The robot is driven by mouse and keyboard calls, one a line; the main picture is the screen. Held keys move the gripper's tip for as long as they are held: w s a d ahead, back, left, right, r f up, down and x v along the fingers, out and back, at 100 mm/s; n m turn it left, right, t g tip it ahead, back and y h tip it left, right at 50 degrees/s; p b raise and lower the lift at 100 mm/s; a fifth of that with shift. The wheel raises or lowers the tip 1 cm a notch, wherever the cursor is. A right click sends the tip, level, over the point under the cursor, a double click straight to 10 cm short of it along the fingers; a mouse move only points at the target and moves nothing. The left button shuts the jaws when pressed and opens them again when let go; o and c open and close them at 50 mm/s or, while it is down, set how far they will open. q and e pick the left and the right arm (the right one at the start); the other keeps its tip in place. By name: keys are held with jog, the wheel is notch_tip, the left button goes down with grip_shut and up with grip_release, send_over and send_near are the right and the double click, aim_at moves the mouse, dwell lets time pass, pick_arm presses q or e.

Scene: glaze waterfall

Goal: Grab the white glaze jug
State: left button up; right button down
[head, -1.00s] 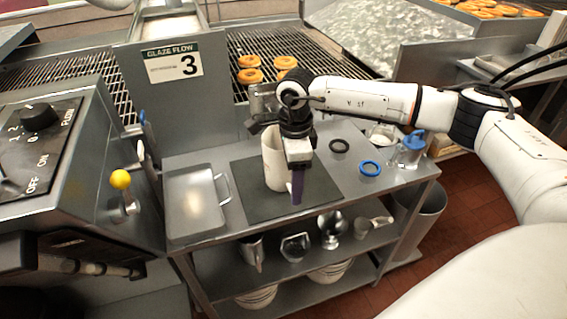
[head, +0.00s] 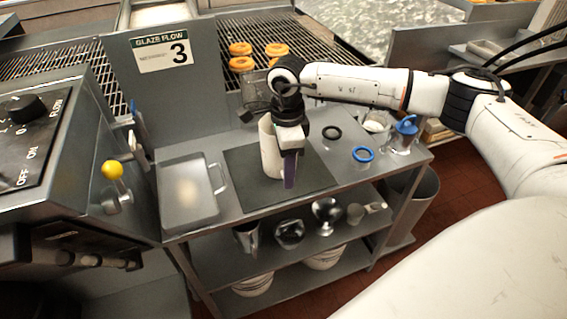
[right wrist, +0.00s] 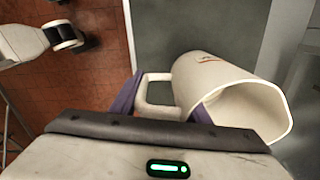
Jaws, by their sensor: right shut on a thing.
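The white glaze jug (head: 268,148) stands upright on the dark mat (head: 238,178) on top of the steel cart. In the right wrist view the jug (right wrist: 225,85) shows its open mouth at the right and its handle (right wrist: 152,92) at the left. My right gripper (head: 289,168) comes down over the jug's right side and hides part of it. In the right wrist view its purple fingers (right wrist: 162,106) are shut on the handle. My left gripper is not in view.
A metal tray (head: 187,195) lies left of the mat. A black ring (head: 332,132), a blue ring (head: 363,154) and a blue-lidded container (head: 405,135) stand to the right. A yellow-knobbed lever (head: 112,170) is at the left. Doughnuts lie on the rack behind.

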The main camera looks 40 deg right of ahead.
jog(key=shift+r+b, duration=0.5)
jog(key=shift+r, duration=4.45)
